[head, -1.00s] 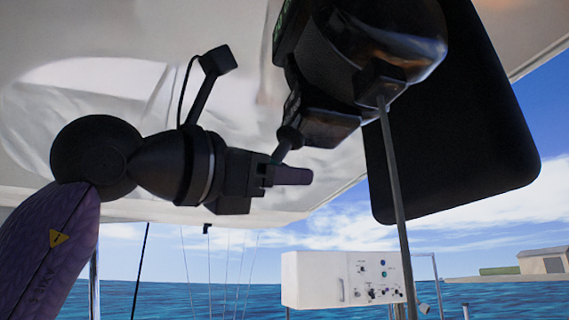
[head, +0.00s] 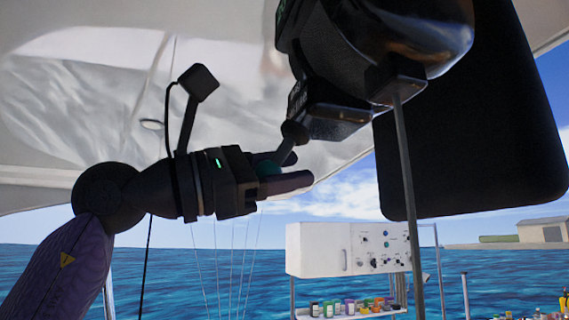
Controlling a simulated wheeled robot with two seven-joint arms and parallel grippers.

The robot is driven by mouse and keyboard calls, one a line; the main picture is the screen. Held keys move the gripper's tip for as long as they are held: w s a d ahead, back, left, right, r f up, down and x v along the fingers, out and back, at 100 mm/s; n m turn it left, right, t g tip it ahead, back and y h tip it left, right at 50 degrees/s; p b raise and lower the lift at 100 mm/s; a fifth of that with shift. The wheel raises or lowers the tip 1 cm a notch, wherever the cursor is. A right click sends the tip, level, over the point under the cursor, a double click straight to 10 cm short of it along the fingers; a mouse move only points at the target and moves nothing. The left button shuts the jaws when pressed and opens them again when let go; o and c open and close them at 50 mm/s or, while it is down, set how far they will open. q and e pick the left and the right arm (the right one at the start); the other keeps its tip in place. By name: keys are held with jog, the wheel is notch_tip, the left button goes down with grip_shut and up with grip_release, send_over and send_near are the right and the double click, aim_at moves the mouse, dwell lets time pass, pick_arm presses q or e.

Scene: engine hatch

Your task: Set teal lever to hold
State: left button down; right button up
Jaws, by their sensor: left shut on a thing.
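A dark stem runs up from the fingers to a dark rounded joint under the black engine housing (head: 345,105). My left gripper is shut on the knob, and its fingers hide most of it. I cannot read any setting mark for the lever. My right gripper is not in view.
A large black panel (head: 480,130) hangs at the right, with a grey rod (head: 405,170) in front of it. Below are a white control box (head: 320,245) and a shelf with several small jars (head: 350,307). Open water lies behind.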

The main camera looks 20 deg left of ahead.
pick_arm(q)
jog(key=shift+c, duration=1.5)
grip_release()
jog(key=b+v, duration=0.4)
jog(key=v, duration=0.6)
